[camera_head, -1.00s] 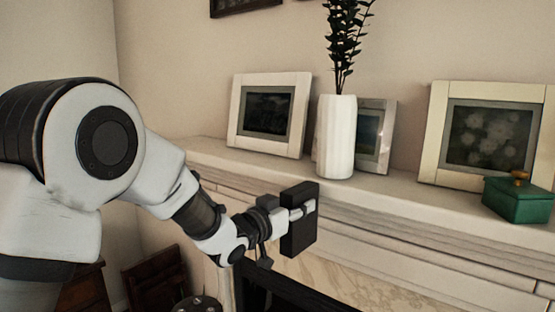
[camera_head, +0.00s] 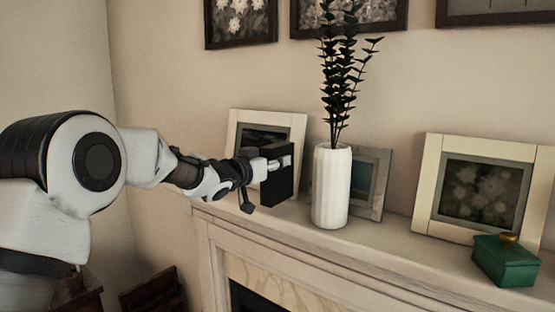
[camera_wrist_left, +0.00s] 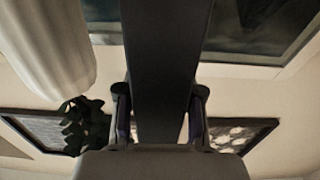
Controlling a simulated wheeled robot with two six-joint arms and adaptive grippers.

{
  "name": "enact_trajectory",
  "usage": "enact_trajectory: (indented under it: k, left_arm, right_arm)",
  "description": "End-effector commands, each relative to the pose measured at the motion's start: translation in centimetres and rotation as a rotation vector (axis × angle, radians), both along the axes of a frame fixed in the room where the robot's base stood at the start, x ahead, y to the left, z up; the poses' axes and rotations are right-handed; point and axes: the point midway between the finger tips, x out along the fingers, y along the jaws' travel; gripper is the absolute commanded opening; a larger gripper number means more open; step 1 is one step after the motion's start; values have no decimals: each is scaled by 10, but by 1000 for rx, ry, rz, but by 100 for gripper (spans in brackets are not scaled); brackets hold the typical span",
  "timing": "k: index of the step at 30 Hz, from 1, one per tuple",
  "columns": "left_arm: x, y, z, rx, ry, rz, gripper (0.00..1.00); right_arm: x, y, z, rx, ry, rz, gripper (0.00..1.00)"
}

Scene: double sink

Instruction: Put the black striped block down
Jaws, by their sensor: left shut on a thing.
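The black block (camera_head: 277,187) is upright in my left gripper (camera_head: 274,164), whose fingers are shut on its upper part. Its stripes cannot be made out. In the head view, the block is at the mantel's left part, in front of the left picture frame and left of the white vase. Its lower end overlaps the mantel shelf; I cannot tell whether it touches. In the left wrist view, the block (camera_wrist_left: 164,60) runs between the two fingers of the left gripper (camera_wrist_left: 160,108). My right gripper is not in view.
The mantel shelf (camera_head: 385,245) holds the white vase (camera_head: 331,188) with dark leaves, the left frame (camera_head: 237,130), a small frame (camera_head: 372,180), a cream frame (camera_head: 430,185) and a green box (camera_head: 505,264). Bare shelf lies between vase and green box.

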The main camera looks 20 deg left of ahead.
Motion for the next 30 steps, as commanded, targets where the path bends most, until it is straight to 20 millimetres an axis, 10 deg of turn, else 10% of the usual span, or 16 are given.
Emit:
enact_trajectory:
  k: [5, 21, 22, 24, 30]
  left_arm:
    - [28, 4, -1, 0, 0, -1, 0]
    - [28, 4, -41, -1, -2, -1, 0]
    - [28, 4, -41, 0, -1, -1, 44]
    - [28, 4, -41, 0, -1, -1, 62]
    - [28, 4, -41, 0, 0, -1, 62]
  right_arm:
    - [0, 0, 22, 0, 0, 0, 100]
    - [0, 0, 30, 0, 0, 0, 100]
    - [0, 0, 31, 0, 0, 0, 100]
    - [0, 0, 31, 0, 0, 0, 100]
    - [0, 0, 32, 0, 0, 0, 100]
